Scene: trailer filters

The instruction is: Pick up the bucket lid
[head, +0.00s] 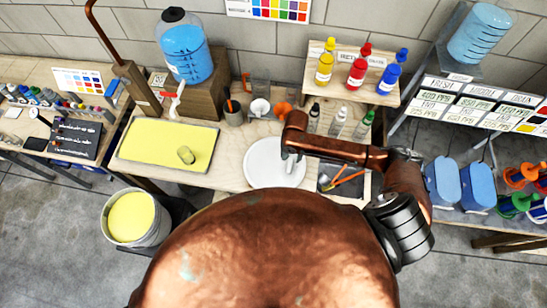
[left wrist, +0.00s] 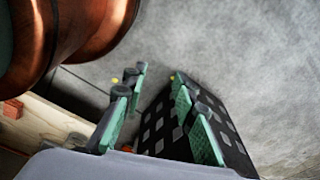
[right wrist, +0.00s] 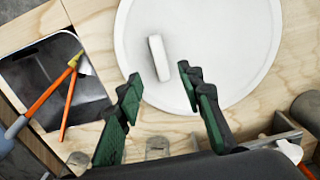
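The bucket lid (head: 262,168) is a white round disc with a small bar handle, lying flat on the wooden table. It fills the upper middle of the right wrist view (right wrist: 222,50). My right gripper (right wrist: 159,78) is open and empty over the lid, with the handle (right wrist: 159,57) between and just beyond the fingertips. In the head view, my right gripper (head: 290,158) hangs above the lid. My left gripper (left wrist: 158,76) is open and empty above the grey floor and is outside the head view. A bucket (head: 152,232) of yellow liquid stands at the left.
A yellow tray (head: 124,150) lies left of the lid. A dark tray (head: 362,192) with orange-handled tools lies to its right. Cups and bottles (head: 339,121) stand behind it. A black slotted object (left wrist: 160,128) is beside my left gripper.

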